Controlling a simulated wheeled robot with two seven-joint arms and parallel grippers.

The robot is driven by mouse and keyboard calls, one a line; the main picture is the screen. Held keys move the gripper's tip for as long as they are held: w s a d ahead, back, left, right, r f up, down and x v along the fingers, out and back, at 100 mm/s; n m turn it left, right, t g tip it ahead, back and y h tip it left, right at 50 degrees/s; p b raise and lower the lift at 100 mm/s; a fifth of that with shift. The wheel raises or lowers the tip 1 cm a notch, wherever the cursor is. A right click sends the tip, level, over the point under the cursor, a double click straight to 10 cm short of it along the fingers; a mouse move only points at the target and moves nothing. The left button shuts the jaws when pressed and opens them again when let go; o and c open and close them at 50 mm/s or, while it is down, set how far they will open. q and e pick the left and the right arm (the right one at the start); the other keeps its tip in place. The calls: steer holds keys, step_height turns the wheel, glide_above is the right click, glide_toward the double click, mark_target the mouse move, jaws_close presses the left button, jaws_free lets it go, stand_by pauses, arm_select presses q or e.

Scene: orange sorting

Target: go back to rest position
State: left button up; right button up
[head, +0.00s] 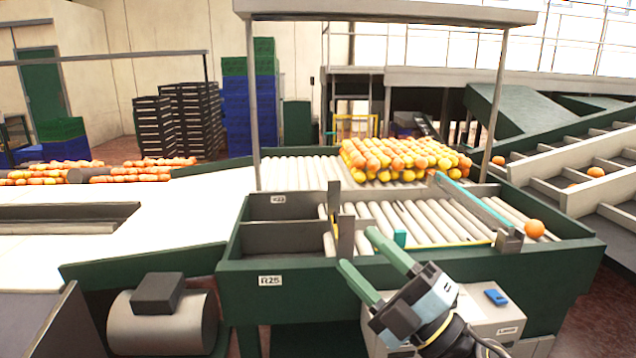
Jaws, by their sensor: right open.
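My right gripper (366,262) is in the lower middle of the head view, in front of the sorting station's near edge. Its two green fingers are apart and nothing shows between them. Its wrist and cable come in from the lower right. My left gripper is not in the head view. A pile of oranges (400,160) lies at the far end of the roller bed (390,212). A single orange (534,229) lies at the right end of the rollers, apart from the gripper.
Dark divided bins (285,238) stand left of the rollers. A teal bar (462,203) crosses the rollers. A grey box (510,318) with a blue item (496,297) sits behind my gripper. A post (254,110) rises at the left, and an inclined conveyor (580,165) at the right.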

steer(key=s+d+f+m+h, duration=0.1)
steer(key=d+f+m+h, duration=0.6)
steer(key=f+m+h, duration=0.25)
steer(key=s+d+f+m+h, duration=0.2)
steer(key=d+f+m+h, duration=0.5)
steer(key=f+m+h, duration=0.3)
steer(key=s+d+f+m+g+y, duration=0.1)
steer(key=s+f+m+g, duration=0.1)
steer(key=s+f+g, duration=0.65)
steer(key=s+d+f+m+g+y, duration=0.1)
steer(key=s+f+m+g, duration=0.3)
steer(key=s, duration=0.7)
steer(key=s+f+n+b, duration=0.2)
steer(key=s+f, duration=0.1)
steer(key=f, duration=2.5)
arm_select(q)
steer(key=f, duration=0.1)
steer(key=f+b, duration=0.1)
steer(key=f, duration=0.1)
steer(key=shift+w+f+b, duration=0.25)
steer(key=shift+b, duration=0.05)
arm_select(e)
steer(key=s+d+f+g, duration=0.2)
steer(key=s+f, duration=1.4)
steer(key=shift+s+d+f, duration=0.15)
steer(key=shift+s+f, duration=0.1)
steer(key=shift+f, duration=0.05)
